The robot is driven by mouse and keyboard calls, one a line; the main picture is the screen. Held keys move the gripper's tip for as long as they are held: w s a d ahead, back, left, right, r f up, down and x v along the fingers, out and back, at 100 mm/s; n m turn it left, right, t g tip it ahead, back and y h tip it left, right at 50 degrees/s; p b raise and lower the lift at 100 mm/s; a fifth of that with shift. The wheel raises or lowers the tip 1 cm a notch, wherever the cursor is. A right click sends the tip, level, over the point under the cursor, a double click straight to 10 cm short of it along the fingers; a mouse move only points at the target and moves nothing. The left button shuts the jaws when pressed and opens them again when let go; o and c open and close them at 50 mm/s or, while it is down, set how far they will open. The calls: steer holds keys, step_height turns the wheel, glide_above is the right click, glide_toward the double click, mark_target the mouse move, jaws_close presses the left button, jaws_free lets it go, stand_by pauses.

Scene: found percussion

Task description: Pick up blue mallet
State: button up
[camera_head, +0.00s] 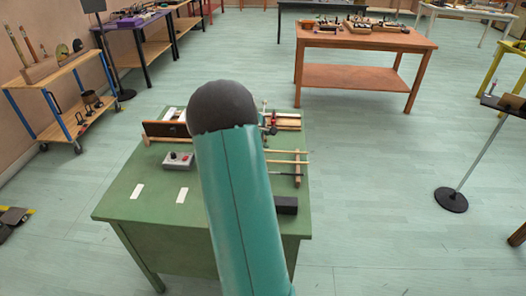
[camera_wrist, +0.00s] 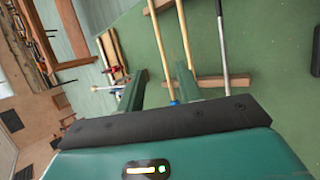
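In the wrist view, a pale wooden stick with a small blue part near my gripper's palm, apparently the blue mallet (camera_wrist: 160,50), runs between my finger lines. A second wooden stick (camera_wrist: 183,30) passes behind my right-hand finger, and a grey rod (camera_wrist: 222,45) lies to its right. They rest across wooden bars (camera_wrist: 220,82). My gripper (camera_wrist: 160,72) is open, with no contact visible; its exact height above the sticks is unclear. In the head view, stick ends (camera_head: 288,152) show on the green table (camera_head: 118,205), while my arm hides the gripper and any blue head.
A black block (camera_head: 286,205) sits at the right edge. A wooden frame (camera_head: 165,130) stands at the back. A stand (camera_head: 462,180) is on the floor to the right.

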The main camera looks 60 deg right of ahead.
steer(key=shift+s+x, duration=0.2)
steer(key=shift+x, duration=3.85)
steer(key=shift+s+x, duration=0.2)
steer(key=shift+x, duration=3.85)
steer(key=shift+d+r, duration=0.15)
steer(key=shift+r, duration=0.05)
jaws_close()
